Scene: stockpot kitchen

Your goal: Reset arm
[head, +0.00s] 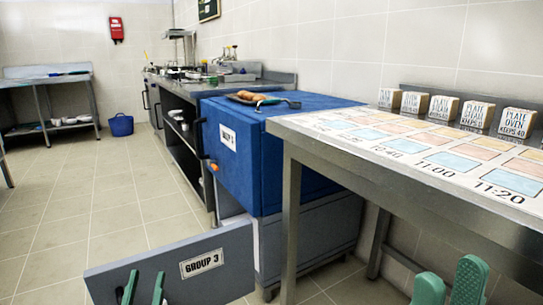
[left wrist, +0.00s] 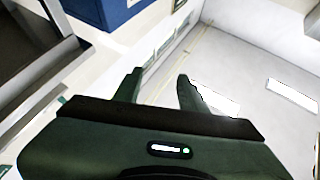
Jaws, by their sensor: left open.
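My left gripper (head: 144,287) is at the bottom left of the head view, in front of the grey GROUP 3 drawer front (head: 232,262). Its two green fingers point up and stand apart. The left wrist view shows the same gripper (left wrist: 158,88) open, with nothing between the fingers. My right gripper (head: 450,280) is at the bottom right, below the edge of the steel table. Its green fingers show a gap with nothing seen in it. Both arms are mostly out of frame.
The GROUP 3 drawer stands pulled out below a blue cabinet (head: 232,175). A tray of food (head: 250,97) and a dark utensil lie on the cabinet. The steel table (head: 330,142) carries coloured time cards and several label blocks. A blue bucket (head: 121,126) stands far back. The left floor is clear.

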